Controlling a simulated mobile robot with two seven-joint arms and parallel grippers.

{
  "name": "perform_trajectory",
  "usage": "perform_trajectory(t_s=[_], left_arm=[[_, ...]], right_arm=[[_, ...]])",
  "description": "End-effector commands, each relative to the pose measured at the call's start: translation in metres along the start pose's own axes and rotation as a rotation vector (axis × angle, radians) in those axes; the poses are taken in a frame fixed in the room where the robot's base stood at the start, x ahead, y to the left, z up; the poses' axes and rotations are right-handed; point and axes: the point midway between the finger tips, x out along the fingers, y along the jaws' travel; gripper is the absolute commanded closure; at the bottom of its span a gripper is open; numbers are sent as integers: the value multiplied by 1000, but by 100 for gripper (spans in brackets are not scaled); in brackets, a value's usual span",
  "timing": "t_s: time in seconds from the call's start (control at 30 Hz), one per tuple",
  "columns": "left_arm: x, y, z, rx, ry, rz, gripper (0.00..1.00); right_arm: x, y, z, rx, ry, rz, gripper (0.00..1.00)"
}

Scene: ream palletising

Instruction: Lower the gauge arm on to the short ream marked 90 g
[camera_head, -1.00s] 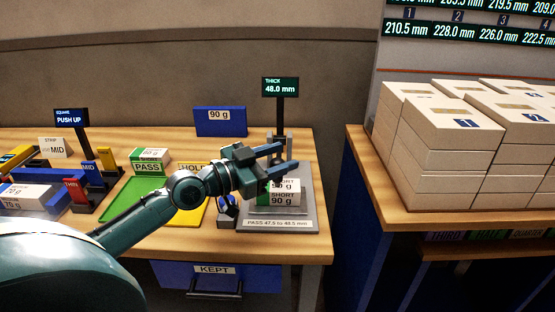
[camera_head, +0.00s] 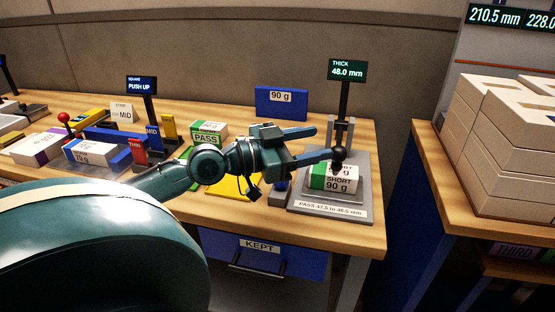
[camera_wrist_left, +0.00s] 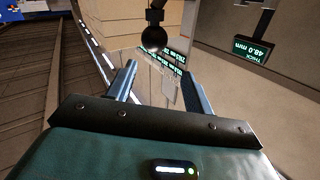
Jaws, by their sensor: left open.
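The short ream (camera_head: 341,185) is white with a green end, marked "SHORT 90 g", and lies flat on the grey thickness gauge (camera_head: 300,203). The gauge arm's black ball knob (camera_head: 338,154) shows just above the ream; whether the arm touches the ream is hidden. The gauge display (camera_head: 347,69) reads "THICK 48.0 mm". My left gripper (camera_head: 322,144) is open, with its fingertips close to the knob. In the left wrist view the knob (camera_wrist_left: 155,38) appears just beyond and between the open fingertips (camera_wrist_left: 162,72). My right gripper is not in view.
A blue "90 g" block (camera_head: 281,103) stands behind on the bench. A table of stacked white reams (camera_head: 500,150) stands right, across a gap.

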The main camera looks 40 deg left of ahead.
Motion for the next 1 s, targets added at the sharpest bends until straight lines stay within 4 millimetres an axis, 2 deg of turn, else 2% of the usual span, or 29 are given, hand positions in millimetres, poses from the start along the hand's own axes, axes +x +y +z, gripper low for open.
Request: perform_trajectory(t_s=[0.03, 0.3, 0.5, 1.0], left_arm=[[-7, 2, 7, 0, -3, 1, 48], [-42, 1, 4, 2, 2, -2, 48], [-62, 0, 1, 2, 1, -1, 48], [-66, 0, 0, 4, 0, 2, 48]], right_arm=[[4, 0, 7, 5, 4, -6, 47], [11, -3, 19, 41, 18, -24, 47], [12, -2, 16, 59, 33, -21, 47], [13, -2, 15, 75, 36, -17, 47]])
